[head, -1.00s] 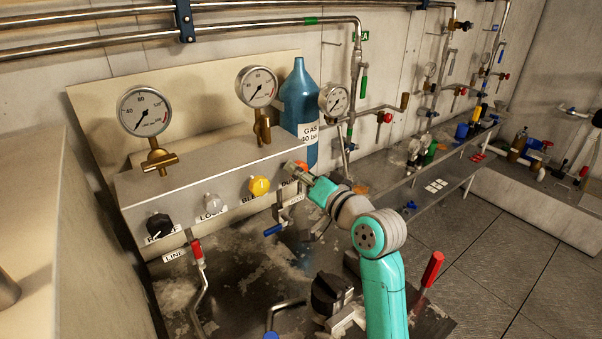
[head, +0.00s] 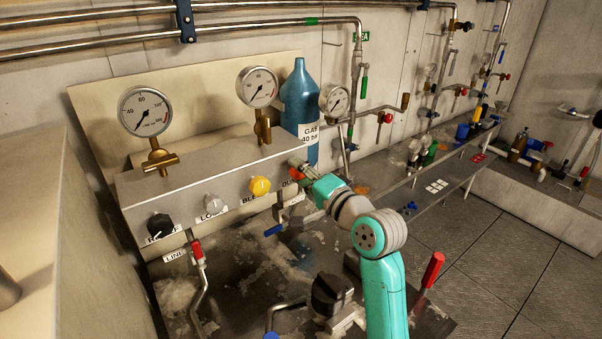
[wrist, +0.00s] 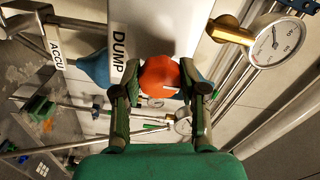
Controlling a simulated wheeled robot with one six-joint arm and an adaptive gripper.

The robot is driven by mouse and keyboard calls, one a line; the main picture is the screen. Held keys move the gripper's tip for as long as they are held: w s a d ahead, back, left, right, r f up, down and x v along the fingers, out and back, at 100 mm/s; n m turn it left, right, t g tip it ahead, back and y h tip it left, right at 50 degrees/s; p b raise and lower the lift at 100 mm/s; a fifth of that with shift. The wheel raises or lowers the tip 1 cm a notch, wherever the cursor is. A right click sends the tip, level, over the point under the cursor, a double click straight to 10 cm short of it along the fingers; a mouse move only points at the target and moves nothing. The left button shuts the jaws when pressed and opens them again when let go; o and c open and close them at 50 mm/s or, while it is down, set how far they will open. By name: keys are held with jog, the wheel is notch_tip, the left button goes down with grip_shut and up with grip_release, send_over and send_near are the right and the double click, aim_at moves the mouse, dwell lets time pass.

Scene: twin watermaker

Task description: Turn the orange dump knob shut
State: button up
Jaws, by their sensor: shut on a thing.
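The orange dump knob (wrist: 160,77) sits in the middle of the wrist view, beside the white DUMP label (wrist: 118,50). My gripper (wrist: 161,88) has one finger on each side of the knob and is shut on it. In the head view my gripper (head: 297,168) reaches the right end of the grey panel (head: 225,165). There the orange knob (head: 296,175) shows only in part, mostly hidden by the fingers. A pale mark shows on the knob's face in the wrist view.
Left of it on the panel are a yellow knob (head: 260,185), a grey knob (head: 213,201) and a black knob (head: 160,226). A blue gas bottle (head: 299,105) stands close behind my gripper. A blue-handled valve (head: 274,230) hangs below.

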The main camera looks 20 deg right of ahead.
dwell(0.3)
jog(key=o, duration=1.1)
jog(key=shift+o, duration=0.2)
jog(key=v, duration=1.2)
